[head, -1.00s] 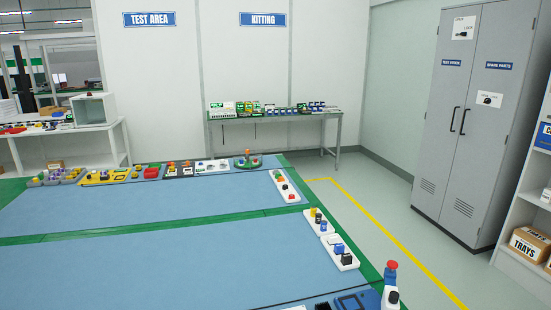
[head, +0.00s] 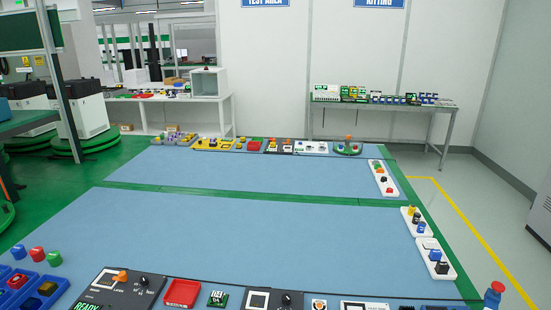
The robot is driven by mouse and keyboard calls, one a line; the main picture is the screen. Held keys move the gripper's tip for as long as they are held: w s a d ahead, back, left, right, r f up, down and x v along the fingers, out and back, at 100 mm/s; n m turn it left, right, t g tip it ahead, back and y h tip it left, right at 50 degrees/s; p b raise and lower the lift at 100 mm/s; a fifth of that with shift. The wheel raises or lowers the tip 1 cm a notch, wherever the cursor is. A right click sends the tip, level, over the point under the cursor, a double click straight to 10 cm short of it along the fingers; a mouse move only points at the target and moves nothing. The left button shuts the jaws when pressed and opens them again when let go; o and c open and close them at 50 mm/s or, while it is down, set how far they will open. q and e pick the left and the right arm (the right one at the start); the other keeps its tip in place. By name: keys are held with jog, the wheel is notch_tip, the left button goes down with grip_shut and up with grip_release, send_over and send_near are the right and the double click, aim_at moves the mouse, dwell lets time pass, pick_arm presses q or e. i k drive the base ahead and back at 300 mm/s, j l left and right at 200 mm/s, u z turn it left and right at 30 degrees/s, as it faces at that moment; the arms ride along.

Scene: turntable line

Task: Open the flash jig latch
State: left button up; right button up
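A dark panel (head: 150,298) at the near edge of the blue table carries a framed square, an orange knob (head: 121,276), a black knob (head: 143,281) and a green READY display (head: 88,306). It may be the flash jig; its small lettering is too blurred to be sure, and its lower part is cut off. I cannot tell which part is the latch or whether it is open or shut. A second dark panel (head: 272,300) with a square and a black knob lies to its right. Neither gripper is in view.
A red tray (head: 182,293) and a small green board (head: 217,299) lie between the panels. Blue bins (head: 32,287) with coloured pieces are at the near left. A red button (head: 494,291) stands at the near right. The table's blue middle (head: 260,217) is clear.

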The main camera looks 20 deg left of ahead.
aim_at(122, 277)
jog(key=u, duration=1.85)
